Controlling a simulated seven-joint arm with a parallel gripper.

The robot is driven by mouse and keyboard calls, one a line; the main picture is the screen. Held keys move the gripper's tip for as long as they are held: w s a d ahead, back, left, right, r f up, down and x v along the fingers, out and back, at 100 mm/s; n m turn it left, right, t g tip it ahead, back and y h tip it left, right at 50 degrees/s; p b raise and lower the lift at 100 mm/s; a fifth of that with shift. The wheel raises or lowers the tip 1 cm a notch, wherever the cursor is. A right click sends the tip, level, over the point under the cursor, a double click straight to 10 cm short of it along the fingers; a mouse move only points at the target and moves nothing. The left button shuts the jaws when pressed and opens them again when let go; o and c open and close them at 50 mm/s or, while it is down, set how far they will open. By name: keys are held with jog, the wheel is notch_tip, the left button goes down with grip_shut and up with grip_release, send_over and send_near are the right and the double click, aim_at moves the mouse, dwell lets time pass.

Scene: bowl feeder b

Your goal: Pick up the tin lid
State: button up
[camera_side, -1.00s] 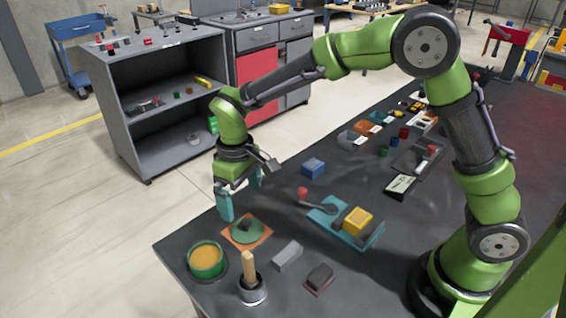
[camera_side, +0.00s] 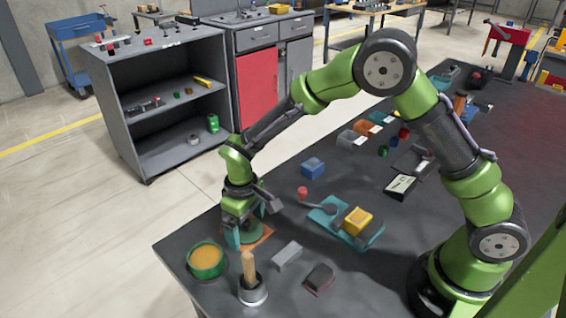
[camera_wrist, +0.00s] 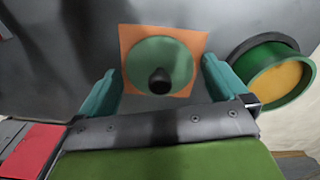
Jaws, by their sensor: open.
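The tin lid (camera_wrist: 150,58) is a round green disc with a dark knob (camera_wrist: 159,82) in its middle. It lies on an orange square mat (camera_wrist: 130,35) on the dark table. In the side view the lid (camera_side: 250,234) is partly hidden by my gripper. My gripper (camera_side: 250,237) is low over the mat with its teal fingers apart. In the wrist view my gripper (camera_wrist: 160,85) has one finger on each side of the lid, with nothing held between them. I cannot tell whether the fingers touch the lid.
A green tin with yellow-orange contents (camera_side: 206,260) stands close to the mat. A wooden-handled tool in a metal cup (camera_side: 251,285), a grey block (camera_side: 287,255) and a dark block (camera_side: 319,279) are nearby. A teal tray (camera_side: 365,238) holds a yellow box (camera_side: 356,220).

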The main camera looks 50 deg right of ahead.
jog(key=c, duration=0.9)
jog(key=shift+r, duration=0.1)
jog(key=shift+r, duration=0.45)
jog(key=r, duration=0.1)
jog(key=s+r, duration=0.1)
jog(key=shift+d+r, duration=0.2)
jog(key=shift+r, duration=0.2)
jog(key=s+d, duration=0.1)
jog(key=s, duration=0.3)
jog(key=s+d, duration=0.2)
jog(key=s, duration=0.2)
jog(key=s+d+r, duration=0.1)
jog(key=s+d, duration=0.1)
jog(key=s, duration=0.3)
jog(key=shift+r, duration=0.1)
jog(key=shift+s, duration=0.1)
jog(key=w+a+r+n, duration=0.3)
jog(key=w+a+n, duration=0.2)
jog(key=w+a, duration=0.3)
jog(key=w+a+r+n, duration=0.3)
jog(key=w+a+n, duration=0.2)
jog(key=a, duration=0.4)
jog(key=shift+n, duration=0.3)
jog(key=shift+w+a+f, duration=0.1)
jog(key=shift+f, duration=1.55)
jog(key=shift+a+f, duration=0.1)
jog(key=shift+f, duration=1.5)
